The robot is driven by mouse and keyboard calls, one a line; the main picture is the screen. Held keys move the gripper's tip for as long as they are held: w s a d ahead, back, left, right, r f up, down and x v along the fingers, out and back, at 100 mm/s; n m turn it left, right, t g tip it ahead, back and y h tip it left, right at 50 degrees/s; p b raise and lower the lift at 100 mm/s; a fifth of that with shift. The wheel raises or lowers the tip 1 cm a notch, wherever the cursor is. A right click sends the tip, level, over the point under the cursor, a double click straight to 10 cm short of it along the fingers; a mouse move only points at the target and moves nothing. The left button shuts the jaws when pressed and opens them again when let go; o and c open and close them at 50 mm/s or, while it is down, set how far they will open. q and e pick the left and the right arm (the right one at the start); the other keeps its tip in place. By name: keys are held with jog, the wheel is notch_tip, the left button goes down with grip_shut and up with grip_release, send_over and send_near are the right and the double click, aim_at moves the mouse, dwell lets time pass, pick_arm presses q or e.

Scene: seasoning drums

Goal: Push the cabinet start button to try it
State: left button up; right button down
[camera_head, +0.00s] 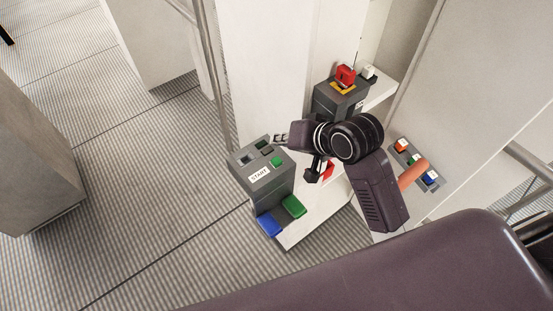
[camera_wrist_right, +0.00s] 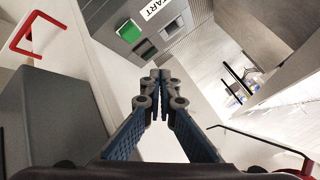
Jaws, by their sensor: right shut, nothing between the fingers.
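A grey control box (camera_head: 254,187) with a white START label (camera_head: 260,174) stands on a white ledge at the picture's middle. A green button (camera_head: 277,161) sits on its sloped top, beside dark openings. In the right wrist view the green button (camera_wrist_right: 130,33) and START label (camera_wrist_right: 157,7) show at the top. My right gripper (camera_head: 281,139) is shut and empty, just beyond the box's far right edge in the head view. Its fingertips show together in the right wrist view (camera_wrist_right: 155,74), apart from the green button. My left gripper is not in view.
Blue (camera_head: 270,225) and green (camera_head: 293,207) blocks sit at the box's foot. A second grey box with a red switch (camera_head: 345,75) stands behind. A panel (camera_head: 433,184) with orange, green and blue buttons is at right. Striped floor (camera_head: 150,190) lies open at left.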

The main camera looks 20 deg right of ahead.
send_over(279, 162)
notch_tip(279, 162, down, 4)
jog(key=shift+f+b, duration=0.1)
jog(key=shift+b, duration=0.25)
jog(key=shift+f+b, duration=0.3)
jog(key=shift+f, duration=0.35)
jog(key=shift+f, duration=0.1)
dwell(0.6)
jog(key=shift+f, duration=0.25)
